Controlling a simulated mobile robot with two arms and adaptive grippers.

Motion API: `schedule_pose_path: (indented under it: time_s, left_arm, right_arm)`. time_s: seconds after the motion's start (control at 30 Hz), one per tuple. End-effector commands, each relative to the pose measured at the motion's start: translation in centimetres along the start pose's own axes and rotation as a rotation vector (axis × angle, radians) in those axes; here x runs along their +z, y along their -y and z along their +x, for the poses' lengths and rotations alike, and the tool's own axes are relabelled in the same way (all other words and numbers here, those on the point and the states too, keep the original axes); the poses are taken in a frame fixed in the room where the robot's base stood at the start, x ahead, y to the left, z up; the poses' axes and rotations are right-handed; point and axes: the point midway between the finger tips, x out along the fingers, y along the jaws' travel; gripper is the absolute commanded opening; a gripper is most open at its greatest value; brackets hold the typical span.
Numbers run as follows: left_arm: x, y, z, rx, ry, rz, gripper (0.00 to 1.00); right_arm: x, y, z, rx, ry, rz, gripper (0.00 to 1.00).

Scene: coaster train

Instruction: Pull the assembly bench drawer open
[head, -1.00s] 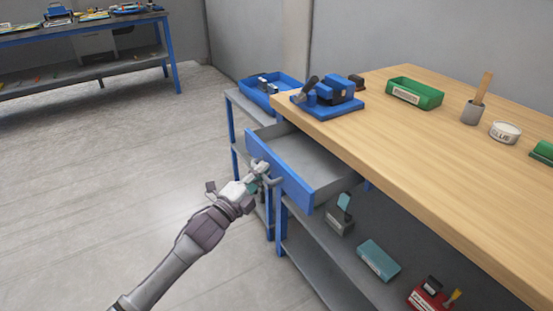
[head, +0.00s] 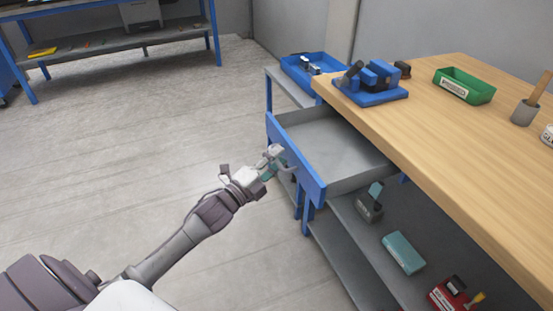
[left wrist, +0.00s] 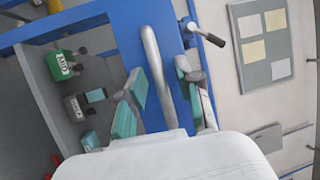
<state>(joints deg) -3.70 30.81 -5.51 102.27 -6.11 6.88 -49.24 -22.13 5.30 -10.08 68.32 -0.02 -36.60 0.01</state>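The assembly bench drawer (head: 345,155) is pulled well out from under the wooden bench top. It is grey inside, with a blue front (head: 303,172), and looks empty. My left gripper (head: 277,165) is at the outer face of the drawer front. In the left wrist view the grey bar handle (left wrist: 158,70) runs between the two teal finger pads of my left gripper (left wrist: 162,84). The pads stand apart, with a gap beside the bar, so the gripper is open around the handle. My right gripper is not in view.
The bench top (head: 450,130) carries a blue vise (head: 372,80) and a green bin (head: 464,86). A blue tray (head: 312,68) is on a side stand behind the drawer. The lower shelf (head: 345,235) holds small items. The floor (head: 120,140) left of the drawer is clear.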

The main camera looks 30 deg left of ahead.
Motion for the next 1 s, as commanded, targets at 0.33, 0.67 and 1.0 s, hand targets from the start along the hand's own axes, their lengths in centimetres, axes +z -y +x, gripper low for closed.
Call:
schedule_pose_path:
  time_s: [0.33, 0.67, 1.0]
  left_arm:
    - [0.0, -0.1, -0.4, 0.001, 0.000, -0.001, 0.37]
    - [0.0, -0.2, -6.6, 0.005, 0.001, -0.003, 0.37]
    - [0.0, -0.1, -11.6, 0.001, 0.001, -0.001, 0.37]
  right_arm:
    - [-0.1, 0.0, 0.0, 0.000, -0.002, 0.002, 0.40]
    - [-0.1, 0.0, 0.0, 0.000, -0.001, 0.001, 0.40]
    - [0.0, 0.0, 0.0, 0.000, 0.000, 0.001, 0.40]
